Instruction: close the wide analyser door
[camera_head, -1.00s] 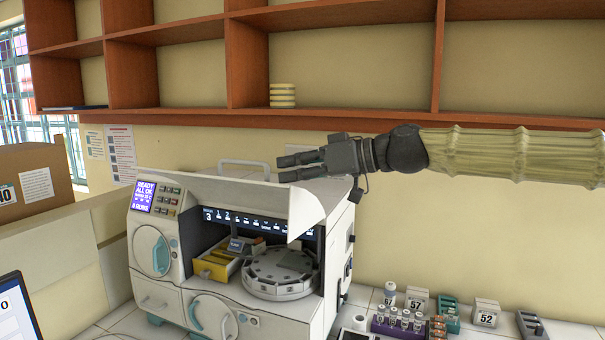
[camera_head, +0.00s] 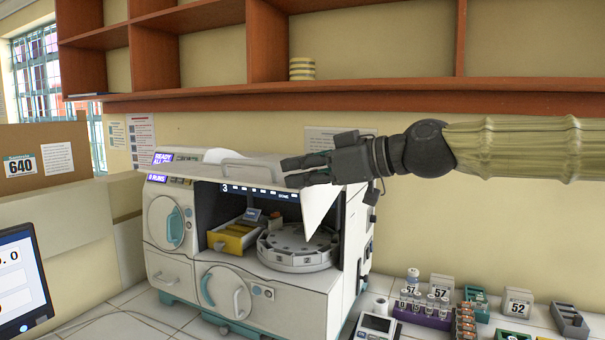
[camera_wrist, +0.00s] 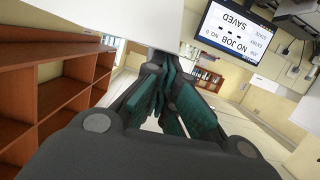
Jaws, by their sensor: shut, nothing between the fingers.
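The wide analyser door (camera_head: 318,207) is a white panel raised over the open front of the white analyser (camera_head: 268,293). Its side piece hangs down at the right of the opening. Inside show a round grey carousel (camera_head: 297,247) and a yellow rack (camera_head: 232,238). My gripper (camera_head: 288,172) is shut and empty, pointing left at the door's upper right. Whether it touches the door cannot be told. In the wrist view the fingers (camera_wrist: 170,92) are together, with a white panel, probably the door (camera_wrist: 115,18), beyond them.
A wooden shelf (camera_head: 380,102) runs above my arm. Vial racks (camera_head: 426,308) and a small device (camera_head: 377,327) stand on the counter at right. A monitor (camera_head: 18,285) is at left. A round-handled smaller door (camera_head: 167,222) sits left of the opening.

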